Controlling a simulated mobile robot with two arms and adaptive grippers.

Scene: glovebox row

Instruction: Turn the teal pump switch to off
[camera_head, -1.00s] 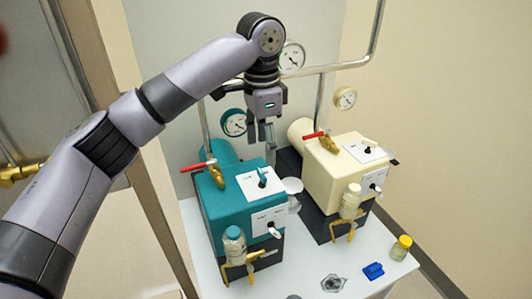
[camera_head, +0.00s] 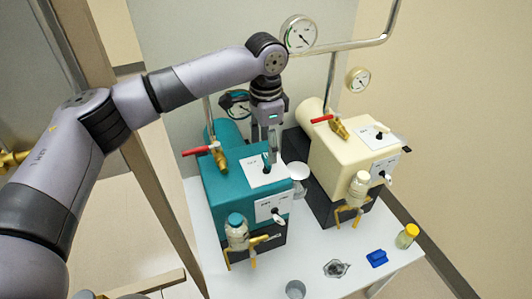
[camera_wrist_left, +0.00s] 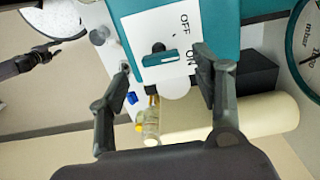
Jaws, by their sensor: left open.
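The teal pump (camera_head: 222,190) stands left on the white table, with a white switch plate (camera_head: 256,177) on top. My left gripper (camera_head: 271,158) points down at this plate, close above it. In the left wrist view, the plate (camera_wrist_left: 162,70) carries the words OFF and ON. The small dark teal switch (camera_wrist_left: 158,50) shows between the spread fingers of my left gripper (camera_wrist_left: 164,62), which is open and empty. Contact with the switch is not clear. A dark jointed shape at that view's left edge may be my right gripper; its fingers are unclear.
A cream pump (camera_head: 335,160) stands close on the right. The teal pump has a red-handled valve (camera_head: 196,151) and a front panel (camera_head: 270,207) with a lever. A blue piece (camera_head: 377,258) and a yellow-capped jar (camera_head: 407,236) are at the table's right.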

